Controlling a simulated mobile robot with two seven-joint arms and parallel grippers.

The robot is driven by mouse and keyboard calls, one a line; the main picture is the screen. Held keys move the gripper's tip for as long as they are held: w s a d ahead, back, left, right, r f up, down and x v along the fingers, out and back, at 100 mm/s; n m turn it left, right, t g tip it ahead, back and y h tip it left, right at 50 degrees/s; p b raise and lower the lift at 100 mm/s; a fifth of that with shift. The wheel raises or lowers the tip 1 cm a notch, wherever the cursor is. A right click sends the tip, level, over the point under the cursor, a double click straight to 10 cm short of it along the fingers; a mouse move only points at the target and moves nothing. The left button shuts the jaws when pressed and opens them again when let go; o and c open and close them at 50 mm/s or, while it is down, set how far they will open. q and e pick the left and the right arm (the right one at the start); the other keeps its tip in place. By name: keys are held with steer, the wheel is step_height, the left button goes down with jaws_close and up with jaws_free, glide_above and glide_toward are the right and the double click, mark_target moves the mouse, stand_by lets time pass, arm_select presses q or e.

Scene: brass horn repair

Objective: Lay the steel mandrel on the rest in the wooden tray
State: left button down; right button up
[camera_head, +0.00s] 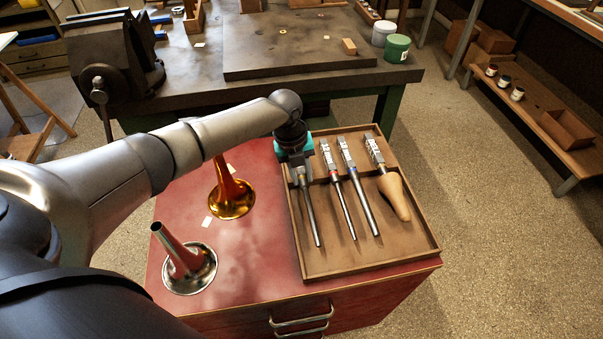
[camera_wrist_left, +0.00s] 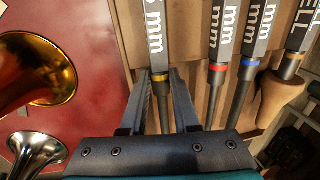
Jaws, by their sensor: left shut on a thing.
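The wooden tray (camera_head: 345,270) stands on the red cabinet top, with a wooden rest bar across it (camera_wrist_left: 194,88). My left gripper (camera_head: 297,160) is over the tray's left side, pointing down. It is shut on a steel mandrel (camera_head: 310,215) with a yellow band and a dark label block; the mandrel also shows between the fingers in the left wrist view (camera_wrist_left: 156,55). The mandrel lies along the tray's left side, roughly parallel to the other tools. Whether it touches the rest is hidden by the gripper. My right gripper is not in view.
Right of it in the tray are a red-banded mandrel (camera_head: 342,195), a blue-banded mandrel (camera_head: 358,190) and a wooden-ended bell tool (camera_head: 394,195). A brass bell (camera_head: 232,198) and a silver-rimmed bell (camera_head: 190,268) stand left of the tray. A workbench (camera_head: 300,62) is behind.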

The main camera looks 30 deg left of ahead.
arm_select(q)
steer(key=c, duration=0.6)
jaws_free()
steer(key=shift+s+f, duration=0.1)
steer(key=r+p, duration=0.1)
steer(key=r, duration=0.4)
steer(key=s+a+r+p, duration=0.1)
steer(key=r, duration=0.4)
steer(key=r+p, duration=0.1)
steer(key=r, duration=0.4)
steer(key=shift+s+a+r+p, duration=0.15)
steer(key=shift+a+p, duration=0.2)
steer(key=shift+a, duration=0.05)
